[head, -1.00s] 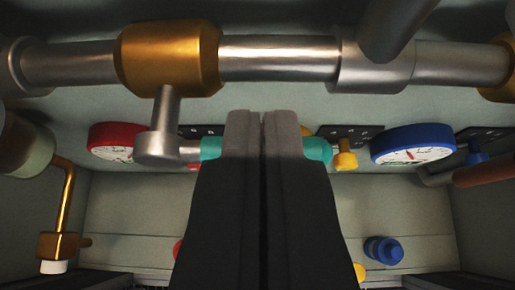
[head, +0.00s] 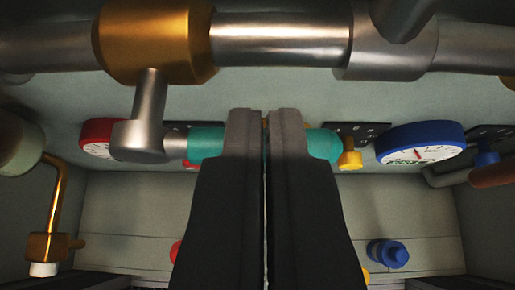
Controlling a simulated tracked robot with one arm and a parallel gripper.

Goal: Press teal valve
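The teal valve's handle (head: 207,145) lies level in the middle of the head view, on the end of a grey metal elbow (head: 142,138). Its rounded right end (head: 323,146) shows on the other side of my gripper (head: 265,115). My gripper's two dark fingers are together, with only a thin slit between them, and nothing shows held. The fingertips overlap the middle of the teal handle and hide it. I cannot tell whether they touch it.
A thick metal pipe with a brass collar (head: 155,40) crosses above. A red gauge (head: 97,140) is at left and a blue gauge (head: 420,144) at right. A yellow knob (head: 350,158), a blue knob (head: 387,253) and a copper pipe (head: 60,200) stand around the fingers.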

